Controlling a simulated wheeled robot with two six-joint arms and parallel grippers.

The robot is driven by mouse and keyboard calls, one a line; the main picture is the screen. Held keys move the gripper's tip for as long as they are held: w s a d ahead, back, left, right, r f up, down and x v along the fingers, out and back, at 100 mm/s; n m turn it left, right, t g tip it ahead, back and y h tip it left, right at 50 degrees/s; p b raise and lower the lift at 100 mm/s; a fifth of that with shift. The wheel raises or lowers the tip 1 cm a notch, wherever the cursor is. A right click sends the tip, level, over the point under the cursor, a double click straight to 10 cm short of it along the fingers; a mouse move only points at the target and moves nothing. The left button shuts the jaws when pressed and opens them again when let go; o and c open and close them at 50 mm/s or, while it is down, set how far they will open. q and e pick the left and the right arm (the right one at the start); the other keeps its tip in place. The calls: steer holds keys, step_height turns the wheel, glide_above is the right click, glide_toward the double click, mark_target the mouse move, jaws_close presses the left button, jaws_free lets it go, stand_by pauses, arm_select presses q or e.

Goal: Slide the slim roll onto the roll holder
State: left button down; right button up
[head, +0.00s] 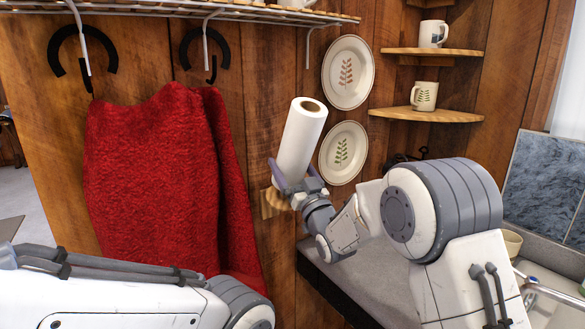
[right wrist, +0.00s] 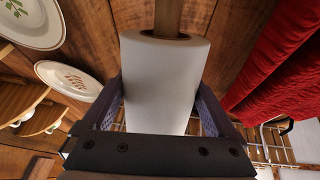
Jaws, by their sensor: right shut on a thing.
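The slim roll (head: 301,140) is white, with a brown core, and stands tilted a little to the right at its top in the head view. My right gripper (head: 297,184) is shut around its lower part; the right wrist view shows the roll (right wrist: 165,85) between both fingers (right wrist: 160,110). The roll holder (head: 272,203) is light wood, by the plank wall under the roll, mostly hidden by the gripper. In the right wrist view its wooden rod (right wrist: 168,15) meets the roll's core opening and seems to enter it; how deep I cannot tell. My left gripper is out of view.
A red cloth (head: 165,185) hangs on hooks left of the roll. Two patterned plates (head: 346,72) hang on the wall to the right. Corner shelves (head: 430,115) with mugs are further right. A wire shelf (head: 215,12) is above, and a grey counter (head: 355,280) lies below.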

steer(key=shift+w+a+f+b, duration=0.15)
steer(key=shift+w+f+b, duration=0.05)
steer(key=shift+f+b, duration=0.3)
steer(key=shift+w+a+f+b, duration=0.2)
steer(key=shift+f+b, duration=0.15)
steer(key=shift+f, duration=0.2)
steer(key=shift+w+a+f+b, duration=0.1)
steer(key=shift+w+f+b, duration=0.1)
steer(key=shift+f+b, duration=0.3)
steer(key=o, duration=1.1)
steer(key=shift+c, duration=0.2)
steer(key=b+v, duration=0.4)
steer(key=v, duration=0.6)
steer(key=shift+s+d, duration=0.2)
steer(key=shift+f, duration=0.1)
